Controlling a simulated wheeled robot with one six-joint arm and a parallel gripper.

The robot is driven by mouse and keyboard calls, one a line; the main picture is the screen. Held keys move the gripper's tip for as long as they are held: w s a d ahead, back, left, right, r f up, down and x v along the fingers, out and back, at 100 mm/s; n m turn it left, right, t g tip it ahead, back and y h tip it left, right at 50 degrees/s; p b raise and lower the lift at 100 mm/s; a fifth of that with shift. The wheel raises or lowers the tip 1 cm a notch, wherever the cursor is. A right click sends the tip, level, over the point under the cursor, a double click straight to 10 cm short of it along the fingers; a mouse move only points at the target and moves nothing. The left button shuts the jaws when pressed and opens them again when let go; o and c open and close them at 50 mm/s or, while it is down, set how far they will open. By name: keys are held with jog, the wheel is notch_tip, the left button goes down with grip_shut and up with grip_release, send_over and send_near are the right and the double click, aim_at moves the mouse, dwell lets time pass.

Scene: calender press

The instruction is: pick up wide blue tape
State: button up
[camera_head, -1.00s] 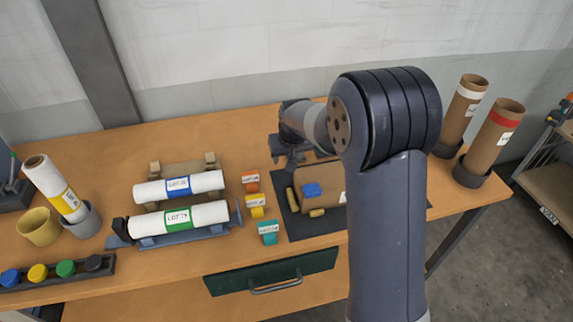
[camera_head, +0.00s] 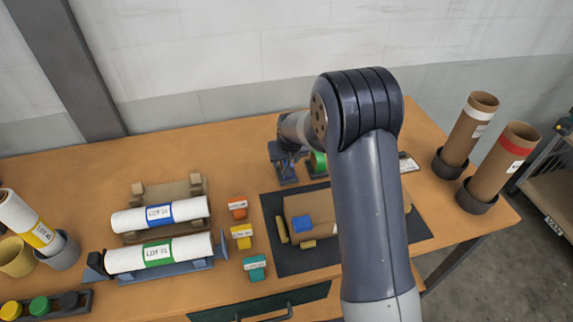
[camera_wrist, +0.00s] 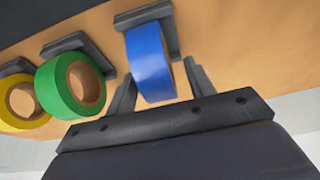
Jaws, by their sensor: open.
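The wide blue tape (camera_wrist: 152,64) is a blue roll, seen in the wrist view against a dark holder (camera_wrist: 148,16). My gripper (camera_wrist: 160,76) is open, with one finger on each side of the roll's near part. I cannot tell whether either finger touches the tape. In the head view my gripper (camera_head: 284,162) is low over the back of the bench, and the blue tape cannot be made out there.
In the wrist view, a green tape (camera_wrist: 54,98) and a yellow tape (camera_wrist: 10,116) sit in holders left of the blue one. The green tape (camera_head: 318,160) shows beside my gripper. A dark mat (camera_head: 278,258) with a cardboard box (camera_head: 300,206) lies in front; cardboard tubes (camera_head: 505,165) stand right.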

jog(key=shift+c, duration=0.3)
jog(key=c, duration=1)
notch_tip(320, 180, up, 10)
jog(key=shift+r+b, duration=0.1)
jog(key=shift+b, duration=0.95)
